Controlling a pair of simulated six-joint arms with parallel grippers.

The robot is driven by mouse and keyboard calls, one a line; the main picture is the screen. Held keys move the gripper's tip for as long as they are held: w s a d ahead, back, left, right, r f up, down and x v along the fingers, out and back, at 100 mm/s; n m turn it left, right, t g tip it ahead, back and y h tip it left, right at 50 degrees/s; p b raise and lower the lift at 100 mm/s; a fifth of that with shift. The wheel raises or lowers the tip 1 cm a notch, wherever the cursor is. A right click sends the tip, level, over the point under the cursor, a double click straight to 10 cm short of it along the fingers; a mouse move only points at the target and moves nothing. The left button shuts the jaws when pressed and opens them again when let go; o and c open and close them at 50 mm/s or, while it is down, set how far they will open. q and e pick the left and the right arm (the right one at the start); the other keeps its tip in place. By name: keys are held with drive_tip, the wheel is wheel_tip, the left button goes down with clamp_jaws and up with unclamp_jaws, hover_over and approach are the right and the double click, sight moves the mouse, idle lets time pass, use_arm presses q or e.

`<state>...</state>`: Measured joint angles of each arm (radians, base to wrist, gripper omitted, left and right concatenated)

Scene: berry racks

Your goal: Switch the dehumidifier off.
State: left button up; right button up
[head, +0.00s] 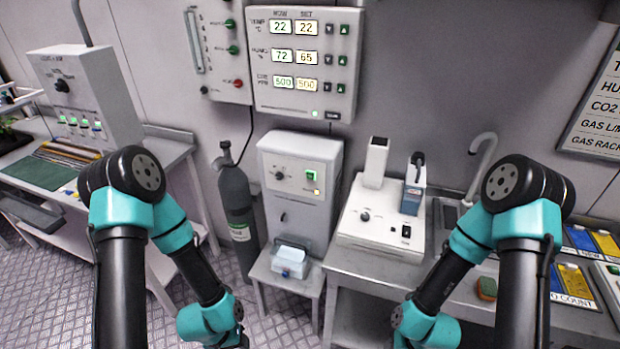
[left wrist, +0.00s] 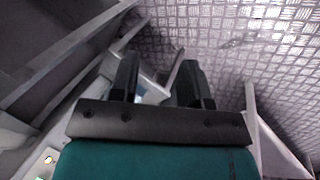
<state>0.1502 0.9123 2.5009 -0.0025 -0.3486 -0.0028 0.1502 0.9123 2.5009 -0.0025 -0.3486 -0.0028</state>
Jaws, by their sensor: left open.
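The grey cabinet that looks like the dehumidifier (head: 300,215) stands at the centre of the head view. Its upper panel has a dark knob (head: 280,175), a green-lit switch (head: 311,175) and a small amber light (head: 316,191). A pale container (head: 290,262) sits at its foot. My left gripper (left wrist: 158,82) shows in the left wrist view with two dark fingers apart. A pale surface shows behind the fingers; I cannot tell what it is. In the head view my left arm reaches the bottom edge, its fingers out of frame. My right gripper is also below the frame.
A wall panel (head: 305,22) above reads humidity 72 beside 65. A dark gas cylinder (head: 239,205) stands close left of the cabinet. A white bench device (head: 385,218) with a black switch stands at right. A sponge (head: 487,288) lies further right.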

use_arm(q)
clamp_jaws()
idle(1.5)
